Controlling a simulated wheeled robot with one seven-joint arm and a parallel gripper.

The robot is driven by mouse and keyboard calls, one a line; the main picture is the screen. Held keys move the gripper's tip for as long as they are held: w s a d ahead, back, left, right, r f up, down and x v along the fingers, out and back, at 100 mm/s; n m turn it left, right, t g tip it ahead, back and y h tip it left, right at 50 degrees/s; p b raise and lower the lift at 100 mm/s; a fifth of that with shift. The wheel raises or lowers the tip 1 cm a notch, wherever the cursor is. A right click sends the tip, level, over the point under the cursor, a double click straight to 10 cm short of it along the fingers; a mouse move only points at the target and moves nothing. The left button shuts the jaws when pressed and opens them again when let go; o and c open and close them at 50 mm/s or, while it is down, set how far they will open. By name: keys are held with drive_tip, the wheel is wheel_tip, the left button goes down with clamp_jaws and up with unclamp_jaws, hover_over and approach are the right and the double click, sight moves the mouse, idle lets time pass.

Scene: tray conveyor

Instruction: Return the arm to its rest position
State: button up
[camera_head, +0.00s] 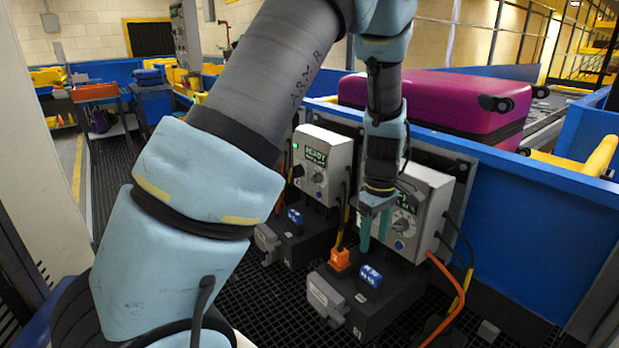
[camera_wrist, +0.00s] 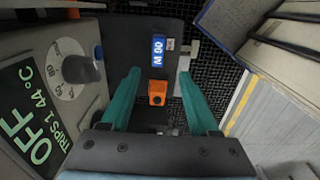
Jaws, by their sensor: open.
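My arm reaches down from the top of the head view, and my gripper (camera_head: 374,228) hangs in front of the right control box (camera_head: 432,187). Its two teal fingers point down, spread apart with nothing between them. In the wrist view the open fingers (camera_wrist: 160,75) frame an orange plug (camera_wrist: 157,92) and a blue block marked M 90 (camera_wrist: 158,50), both lower down and apart from the fingertips. The right box's display (camera_wrist: 32,120) reads OFF and TRIPS 144 °C, with a dark knob (camera_wrist: 82,69) beside it.
A left control box (camera_head: 322,160) shows READY with a green light. A magenta suitcase (camera_head: 440,98) lies on the conveyor behind a blue side wall (camera_head: 530,200). Dark bases and cables, including an orange cable (camera_head: 440,270), crowd the area below my gripper. Black grating covers the floor.

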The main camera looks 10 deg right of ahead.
drive_tip(key=s+a+r+m, duration=0.2)
drive_tip(key=a+r+m, duration=0.1)
drive_tip(key=a, duration=1.2)
drive_tip(key=s+a+r+m+t, duration=0.1)
drive_tip(key=a+r, duration=0.4)
drive_tip(key=a, duration=0.9)
drive_tip(key=s+m, duration=0.1)
drive_tip(key=m, duration=0.1)
drive_tip(key=shift+a+r+m+t, duration=0.3)
drive_tip(key=shift+a+m, duration=0.05)
drive_tip(key=shift+m, duration=0.05)
